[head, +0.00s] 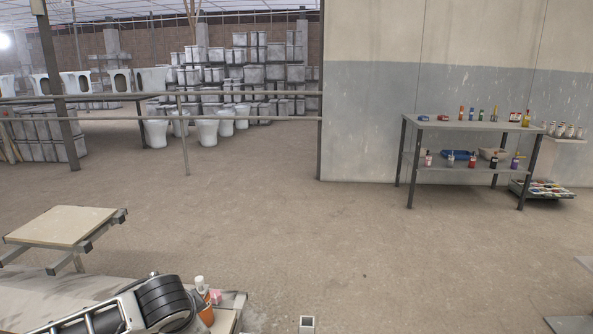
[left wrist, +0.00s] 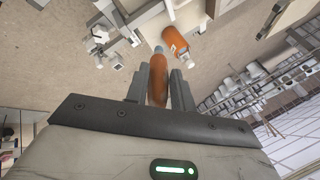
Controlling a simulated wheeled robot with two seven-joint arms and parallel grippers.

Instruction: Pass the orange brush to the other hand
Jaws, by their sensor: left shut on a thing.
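The orange brush (left wrist: 158,82) stands between the two fingers of my left gripper (left wrist: 160,86) in the left wrist view. The gripper is shut on its orange handle, and a grey-blue tip shows beyond the fingers. In the head view my left arm comes in at the bottom left; its dark wrist hides the fingers, and I cannot make out the brush there. I do not see my right gripper in either view.
An orange container (head: 207,315) is beside my left wrist, near a small pink item (head: 215,296) on the work surface's edge. A small board-topped stand (head: 62,227) is at the left. A shelf table (head: 470,123) with bottles stands far right. Open floor lies between.

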